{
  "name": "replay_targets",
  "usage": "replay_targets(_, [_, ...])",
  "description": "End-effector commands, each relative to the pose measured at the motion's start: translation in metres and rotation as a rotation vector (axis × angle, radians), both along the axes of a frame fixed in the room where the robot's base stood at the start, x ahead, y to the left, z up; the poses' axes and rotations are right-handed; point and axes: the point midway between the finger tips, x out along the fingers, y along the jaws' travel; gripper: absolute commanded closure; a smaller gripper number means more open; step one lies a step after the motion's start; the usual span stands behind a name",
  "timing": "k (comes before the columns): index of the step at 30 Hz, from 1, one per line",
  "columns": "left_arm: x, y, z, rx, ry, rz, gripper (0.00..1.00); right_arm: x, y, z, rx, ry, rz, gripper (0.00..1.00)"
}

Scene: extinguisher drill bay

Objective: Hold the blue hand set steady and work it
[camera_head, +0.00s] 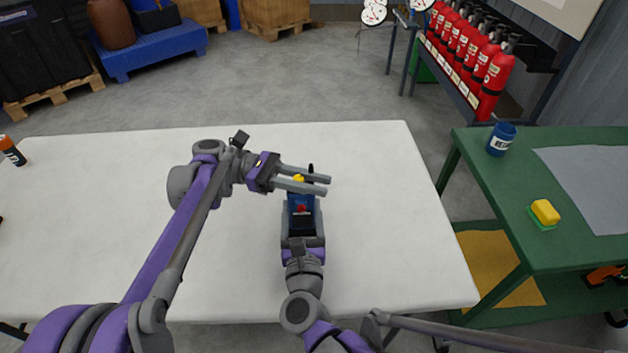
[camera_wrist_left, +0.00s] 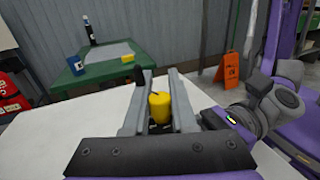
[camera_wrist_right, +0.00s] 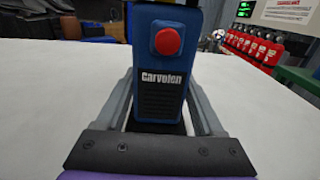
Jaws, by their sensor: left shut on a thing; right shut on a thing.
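The blue hand set (camera_head: 301,218) stands upright above the white table, with a red button (camera_wrist_right: 168,41) and a black grille on its face. My right gripper (camera_head: 303,207) is shut on its body, one finger along each side in the right wrist view. A yellow knob (camera_head: 298,179) and a black antenna stub (camera_head: 311,169) stick up from its top. My left gripper (camera_head: 322,185) reaches in from the left and is shut on the yellow knob, which shows between its fingers in the left wrist view (camera_wrist_left: 160,107). The knob's lower part is hidden there.
The white table (camera_head: 390,230) is mostly clear around the hand set. An orange and black can (camera_head: 12,151) stands at its far left. A green table (camera_head: 560,185) at right holds a blue tin (camera_head: 501,139) and a yellow sponge (camera_head: 545,212). Red extinguishers (camera_head: 495,75) stand behind.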

Motion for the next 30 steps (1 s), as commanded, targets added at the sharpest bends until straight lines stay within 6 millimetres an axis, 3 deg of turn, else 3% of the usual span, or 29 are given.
replay_targets(10, [0.000, -0.001, 0.001, -0.003, 0.000, -0.003, 1.00, 0.000, 0.001, 0.000, 0.000, 0.002, 0.004, 1.00])
replay_targets(11, [0.000, -0.001, 0.001, -0.003, 0.000, -0.003, 0.72, 0.000, 0.001, 0.000, 0.000, 0.002, 0.004, 1.00])
replay_targets(15, [0.000, 0.000, 0.001, -0.002, 0.000, -0.003, 0.47, 0.000, 0.001, 0.000, 0.001, 0.001, 0.003, 1.00])
replay_targets(16, [0.000, 0.000, 0.001, -0.002, 0.000, -0.002, 0.44, 0.000, 0.001, 0.000, 0.001, 0.001, 0.003, 1.00])
replay_targets(25, [0.000, 0.000, 0.002, -0.001, 0.000, -0.002, 0.44, 0.000, 0.000, 0.000, 0.001, 0.001, 0.002, 1.00])
replay_targets(30, [-0.001, 0.000, 0.021, -0.001, 0.000, -0.002, 0.44, 0.000, 0.000, 0.000, 0.001, 0.001, 0.001, 1.00])
